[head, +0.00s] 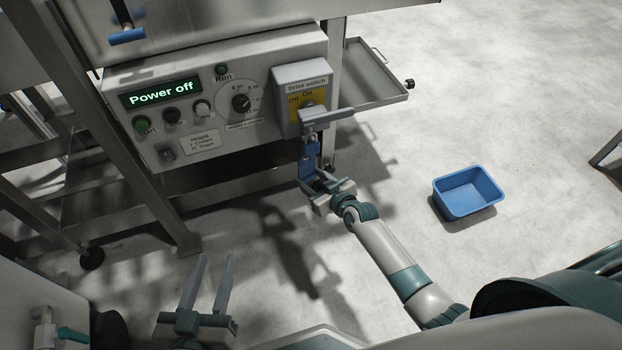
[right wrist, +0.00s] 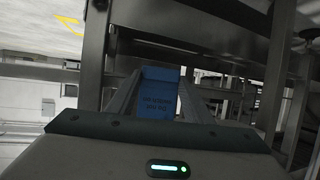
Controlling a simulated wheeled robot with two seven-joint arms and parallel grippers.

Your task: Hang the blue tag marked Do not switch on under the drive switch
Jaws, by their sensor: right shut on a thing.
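The blue tag (head: 308,157) is upright just below the drive switch (head: 300,80), a grey box with a yellow plate and a grey handle (head: 327,117) reaching to the right. My right gripper (head: 317,183) is shut on the tag's lower part from below. In the right wrist view the tag (right wrist: 158,95) sits between the fingers, its small print upside down. The tag's top end is at the underside of the switch; I cannot tell whether it is hooked on anything. My left gripper (head: 211,275) is open and empty, low at the left, well away from the panel.
The control panel (head: 225,130) shows "Power off" on its display (head: 160,92), with buttons and a dial. A metal tray (head: 372,75) juts out right of the switch. A blue bin (head: 468,191) stands on the floor at the right. The floor around it is clear.

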